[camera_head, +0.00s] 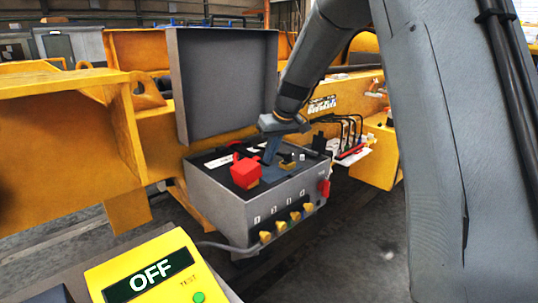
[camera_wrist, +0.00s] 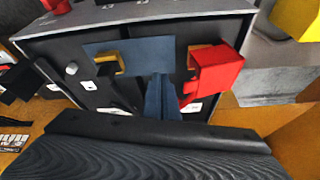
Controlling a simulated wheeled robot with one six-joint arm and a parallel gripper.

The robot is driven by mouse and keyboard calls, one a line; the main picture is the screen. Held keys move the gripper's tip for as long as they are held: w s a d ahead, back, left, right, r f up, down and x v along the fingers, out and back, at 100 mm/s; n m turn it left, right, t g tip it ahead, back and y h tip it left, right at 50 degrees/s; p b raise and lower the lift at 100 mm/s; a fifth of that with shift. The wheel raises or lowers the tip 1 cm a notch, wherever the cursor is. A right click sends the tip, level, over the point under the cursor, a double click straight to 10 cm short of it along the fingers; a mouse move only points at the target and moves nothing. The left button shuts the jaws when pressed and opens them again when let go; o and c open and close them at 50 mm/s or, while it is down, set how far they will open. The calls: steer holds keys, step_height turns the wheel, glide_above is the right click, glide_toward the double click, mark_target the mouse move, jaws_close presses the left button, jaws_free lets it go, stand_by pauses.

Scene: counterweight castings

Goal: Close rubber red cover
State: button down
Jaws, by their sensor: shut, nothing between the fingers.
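The red cover (camera_head: 245,173) is a boxy red piece on the top panel of a grey control box (camera_head: 215,200). It shows in the wrist view (camera_wrist: 217,72) right of my gripper, with yellow showing beside it. It appears raised, but its exact hinge angle is unclear. My gripper (camera_head: 269,158) points down at the panel, just right of the cover in the head view. In the wrist view my gripper (camera_wrist: 160,80) has its blue-grey fingers together and empty, with a small gap to the cover. Contact with the panel cannot be told.
The box's large grey lid (camera_head: 222,80) stands open behind the panel. A yellow switch (camera_wrist: 105,63) sits left of my fingers in the wrist view. A red plug (camera_head: 324,187) is on the box's right side. A yellow panel reading OFF (camera_head: 150,274) is in front.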

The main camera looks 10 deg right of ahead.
steer(key=shift+r, duration=0.1)
steer(key=shift+r+p, duration=0.55)
steer(key=shift+r, duration=0.3)
